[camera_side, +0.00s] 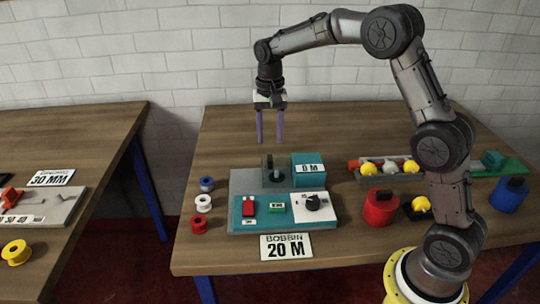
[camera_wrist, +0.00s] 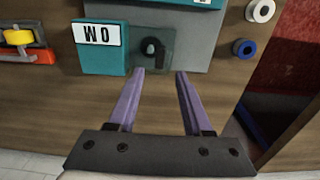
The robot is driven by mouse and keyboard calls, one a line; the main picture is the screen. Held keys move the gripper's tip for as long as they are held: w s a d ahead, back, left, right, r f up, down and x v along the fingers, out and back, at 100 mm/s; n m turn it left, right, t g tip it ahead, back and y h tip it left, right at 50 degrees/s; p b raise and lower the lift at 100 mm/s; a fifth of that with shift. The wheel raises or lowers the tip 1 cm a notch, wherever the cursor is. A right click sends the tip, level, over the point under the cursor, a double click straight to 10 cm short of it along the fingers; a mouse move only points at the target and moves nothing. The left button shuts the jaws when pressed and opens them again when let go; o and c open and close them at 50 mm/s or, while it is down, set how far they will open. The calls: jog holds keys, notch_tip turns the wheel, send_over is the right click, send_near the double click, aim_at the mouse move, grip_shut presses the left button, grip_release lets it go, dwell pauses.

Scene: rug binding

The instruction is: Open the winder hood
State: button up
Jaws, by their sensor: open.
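The winder (camera_side: 240,190) is a grey and teal machine on the middle table. At its back stands a see-through dark cover (camera_side: 267,165), likely the hood, around a small spindle with a dark top; it also shows in the wrist view (camera_wrist: 166,60). It looks closed, but I cannot tell for sure. Beside it is a teal box (camera_side: 308,165) labelled 0 M. My gripper (camera_side: 271,140) is open and empty, its purple fingers pointing down above and behind the cover. In the wrist view, the fingertips (camera_wrist: 160,71) flank the cover's near edge, apparently apart from it.
The winder's front has a red switch (camera_side: 249,208), a green display (camera_side: 277,207) and a black knob (camera_side: 312,202). Blue, white and red spools (camera_side: 203,203) stand left. A red canister (camera_side: 380,207) and a parts tray (camera_side: 362,176) are right. The back left tabletop is clear.

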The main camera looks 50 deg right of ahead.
aim_at(270, 157)
notch_tip(270, 157, down, 8)
jog(key=shift+r, duration=0.25)
grip_shut()
dwell(0.3)
jog(key=shift+r, duration=0.1)
dwell(1.1)
